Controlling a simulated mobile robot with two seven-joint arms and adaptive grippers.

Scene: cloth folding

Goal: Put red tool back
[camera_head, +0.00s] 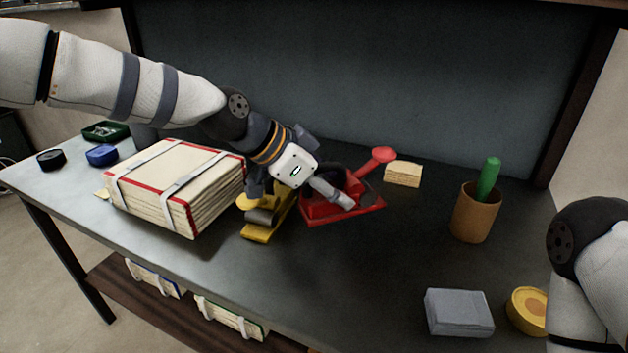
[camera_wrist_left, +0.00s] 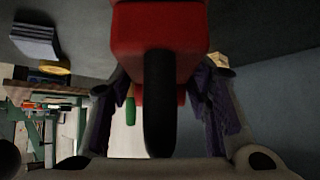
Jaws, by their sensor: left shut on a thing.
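The red tool (camera_head: 345,213), with a flat red base, a round red knob and a dark handle, is near the middle of the table in the head view. My left gripper (camera_head: 333,186) reaches it from the left and is shut on it. In the left wrist view the red tool (camera_wrist_left: 160,35) fills the top middle, its black handle (camera_wrist_left: 158,105) between the two fingers. I cannot tell whether its base touches the table. A yellow tool (camera_head: 258,230) is just left of it, partly under my left gripper. My right gripper is out of view.
A thick bundle of papers (camera_head: 165,190) lies left on the dark table (camera_head: 340,280). A light block (camera_head: 402,174) is behind right. A brown cup (camera_head: 475,215) holds a green object (camera_head: 488,178). A grey block (camera_head: 458,312) and yellow round item (camera_head: 527,308) lie front right. The front middle is clear.

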